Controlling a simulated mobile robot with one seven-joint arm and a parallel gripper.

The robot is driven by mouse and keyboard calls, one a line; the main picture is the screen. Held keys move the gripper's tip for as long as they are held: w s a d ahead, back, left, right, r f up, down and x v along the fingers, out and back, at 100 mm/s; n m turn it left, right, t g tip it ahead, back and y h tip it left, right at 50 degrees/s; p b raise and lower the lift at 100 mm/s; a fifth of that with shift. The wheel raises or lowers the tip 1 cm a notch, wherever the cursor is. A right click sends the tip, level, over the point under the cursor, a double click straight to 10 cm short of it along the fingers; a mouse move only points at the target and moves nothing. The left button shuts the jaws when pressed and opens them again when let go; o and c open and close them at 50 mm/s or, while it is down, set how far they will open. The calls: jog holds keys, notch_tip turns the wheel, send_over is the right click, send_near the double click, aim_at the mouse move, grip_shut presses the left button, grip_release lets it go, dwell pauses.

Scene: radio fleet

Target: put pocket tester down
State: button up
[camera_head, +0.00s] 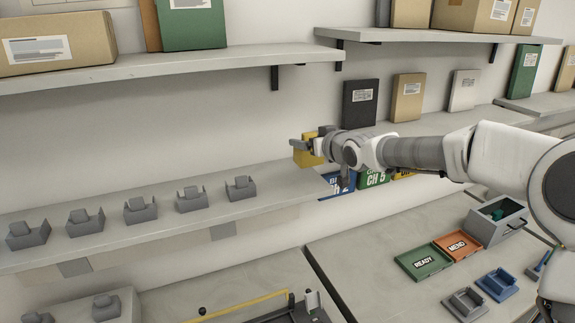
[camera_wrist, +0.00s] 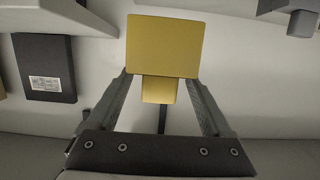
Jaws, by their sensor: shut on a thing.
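The pocket tester (camera_head: 306,152) is a yellow block with a narrower part. My gripper (camera_head: 312,147) is shut on it and holds it near the right end of the middle shelf (camera_head: 262,202). In the wrist view the tester (camera_wrist: 165,47) sits between the two fingers of my gripper (camera_wrist: 160,92), its narrower part between them. I cannot tell whether the tester touches the shelf. My gripper hides part of it in the head view.
Several grey cradles (camera_head: 140,210) stand in a row along the middle shelf. Coloured channel bins (camera_head: 372,179) are just right of the tester. Green READY (camera_head: 423,262) and orange MEND (camera_head: 457,246) trays lie on the bench below. An upper shelf (camera_head: 170,66) overhangs at left.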

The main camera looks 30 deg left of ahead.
jog(key=a+f, duration=0.2)
jog(key=a+f+p, duration=0.1)
jog(key=a+f, duration=0.3)
jog(key=shift+s+f+p, duration=0.3)
jog(key=shift+s+f, duration=0.1)
jog(key=shift+f, duration=0.3)
jog(key=shift+f, duration=0.2)
jog(key=o, duration=1.3)
jog(key=shift+o, duration=0.2)
jog(key=shift+r, duration=0.15)
